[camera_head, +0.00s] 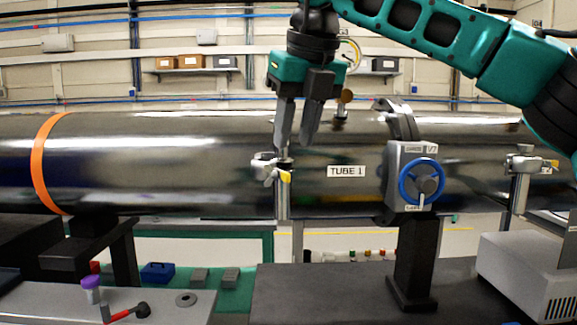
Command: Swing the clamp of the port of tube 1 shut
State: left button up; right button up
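Tube 1 is the large shiny steel pipe (150,165) running across the view, with a "TUBE 1" label (346,171) on its front. Left of the label is a small metal clamp fitting (265,164) with a yellow tab, at the top of a thin upright piece. I cannot tell how far the clamp is swung. My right gripper (294,143) points down from above, its two dark fingers apart with nothing visible between them. Its fingertips are just above the clamp fitting in the picture; I cannot tell whether they touch it. My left gripper is not in view.
A grey valve with a blue handwheel (421,181) stands right of the label. A similar fitting (521,163) is at far right. Below are a dark bench (330,295), a grey box (530,270), and a grey surface with a purple-capped vial (92,287) and a red-handled tool (127,312).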

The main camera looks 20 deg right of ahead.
aim_at(266, 171)
jog(key=x, duration=0.6)
jog(key=shift+c, duration=0.3)
grip_shut()
jog(key=shift+r, duration=0.1)
dwell(0.9)
